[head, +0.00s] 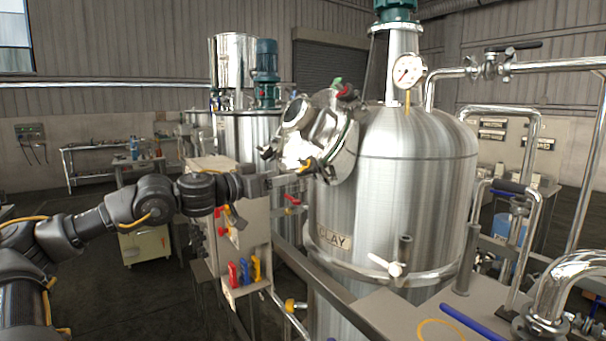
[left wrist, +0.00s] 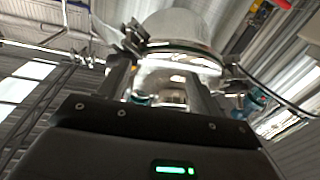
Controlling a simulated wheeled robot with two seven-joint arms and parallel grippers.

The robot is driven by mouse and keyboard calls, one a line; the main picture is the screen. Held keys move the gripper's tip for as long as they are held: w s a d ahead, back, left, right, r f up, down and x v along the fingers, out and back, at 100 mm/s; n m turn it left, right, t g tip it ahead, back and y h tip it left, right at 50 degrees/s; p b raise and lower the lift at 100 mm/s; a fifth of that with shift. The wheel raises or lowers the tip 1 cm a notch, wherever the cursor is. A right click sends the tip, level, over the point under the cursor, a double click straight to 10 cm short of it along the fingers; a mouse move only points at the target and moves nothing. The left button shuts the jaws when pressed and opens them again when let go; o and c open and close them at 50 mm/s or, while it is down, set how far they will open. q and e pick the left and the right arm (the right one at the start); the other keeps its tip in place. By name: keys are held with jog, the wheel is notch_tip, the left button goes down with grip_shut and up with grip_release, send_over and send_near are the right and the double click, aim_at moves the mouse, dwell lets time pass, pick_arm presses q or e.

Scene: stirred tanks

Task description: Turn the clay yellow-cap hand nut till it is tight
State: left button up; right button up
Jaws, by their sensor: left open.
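The clay tank (head: 415,185) is a large brushed-steel vessel with a plate reading CLAY (head: 334,238). A shiny round manway (head: 334,135) sits on its upper left shoulder, with coloured hand nuts around the rim. The yellow-cap hand nut (head: 307,165) is at the lower edge of the manway. My left gripper (head: 298,174) is right at that nut, its jaws open. In the left wrist view its two fingers (left wrist: 160,85) point at the shiny manway; I cannot make out the yellow cap between them. My right gripper is not in view.
A red cap (head: 346,91) and a green cap (head: 336,82) show at the manway's top. A stand with coloured handles (head: 243,272) is below my left arm. Other tanks (head: 247,135) stand behind. A metal rail (head: 320,285) runs before the clay tank.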

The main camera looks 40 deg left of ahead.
aim_at(302, 164)
pick_arm(q)
jog(key=s+d+r, duration=0.4)
jog(key=s, duration=0.3)
jog(key=w+p, duration=0.2)
jog(key=w, duration=0.1)
jog(key=w+d+p, duration=0.1)
jog(key=w+p, duration=0.1)
jog(key=w, duration=0.1)
jog(key=w+p, duration=0.3)
jog(key=shift+w+d, duration=0.25)
jog(key=shift+w, duration=0.15)
jog(key=shift+w+d+f, duration=0.1)
jog(key=shift+w+f, duration=0.15)
jog(key=shift+w, duration=0.3)
jog(key=c, duration=1)
